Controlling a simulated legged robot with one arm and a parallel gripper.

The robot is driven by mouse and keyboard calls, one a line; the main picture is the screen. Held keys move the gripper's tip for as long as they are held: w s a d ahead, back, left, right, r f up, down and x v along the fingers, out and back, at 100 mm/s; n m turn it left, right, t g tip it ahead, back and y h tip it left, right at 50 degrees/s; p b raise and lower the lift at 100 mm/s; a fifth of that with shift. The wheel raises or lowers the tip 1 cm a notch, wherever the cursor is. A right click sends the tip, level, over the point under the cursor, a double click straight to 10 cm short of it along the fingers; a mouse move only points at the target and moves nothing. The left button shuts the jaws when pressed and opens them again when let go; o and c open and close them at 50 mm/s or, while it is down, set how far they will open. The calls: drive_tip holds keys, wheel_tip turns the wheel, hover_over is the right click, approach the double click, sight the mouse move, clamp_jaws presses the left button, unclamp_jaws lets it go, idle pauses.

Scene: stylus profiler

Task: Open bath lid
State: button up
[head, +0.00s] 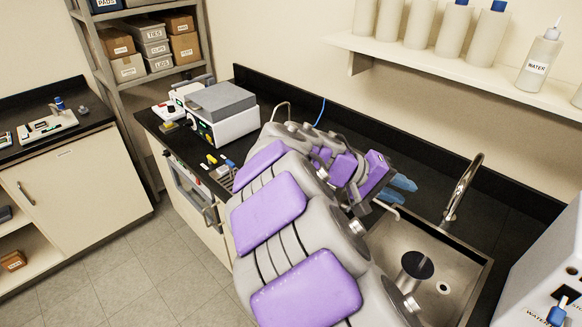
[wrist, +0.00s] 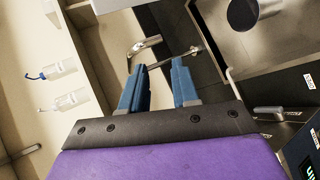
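A white box-shaped unit with a grey lid (head: 218,98) stands on the black counter in the head view, left of my arm. It looks like the bath, and its lid appears closed; I cannot read its labels. My gripper (head: 402,188) is over the counter by the sink, well to the right of this unit and apart from it. In the wrist view my gripper (wrist: 160,82) has its two blue fingers apart with nothing held between them. The grey-lidded unit cannot be made out in the wrist view.
A steel sink (head: 468,262) with a tall faucet (head: 462,188) lies beyond my arm; the faucet (wrist: 145,44) shows past the fingers. A white machine (head: 548,265) stands at the right. A shelf (head: 460,75) of bottles hangs above. Small items lie before the grey-lidded unit.

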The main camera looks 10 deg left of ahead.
drive_tip(key=w+a+f+n+t+p, duration=0.1)
drive_tip(key=w+a+f+n+t, duration=0.15)
drive_tip(key=a, duration=0.65)
drive_tip(key=w+a+f+n+t, duration=0.1)
drive_tip(key=w+a+n+t, duration=0.15)
drive_tip(key=a, duration=0.55)
drive_tip(key=s+a+f+n+t+y, duration=0.2)
drive_tip(key=a+f+t, duration=0.1)
drive_tip(key=a, duration=0.7)
drive_tip(key=s+a+f+n+t+y, duration=0.1)
drive_tip(key=a+f+t+y, duration=0.15)
drive_tip(key=a, duration=0.65)
drive_tip(key=x, duration=0.5)
drive_tip(key=b+x, duration=0.1)
drive_tip(key=x, duration=0.5)
drive_tip(key=f+b+x, duration=0.1)
drive_tip(key=x, duration=0.5)
drive_tip(key=shift+s+d+f, duration=0.15)
drive_tip(key=shift+d, duration=0.15)
clamp_jaws()
drive_tip(key=shift+f+g, duration=0.1)
drive_tip(key=shift+g, duration=0.15)
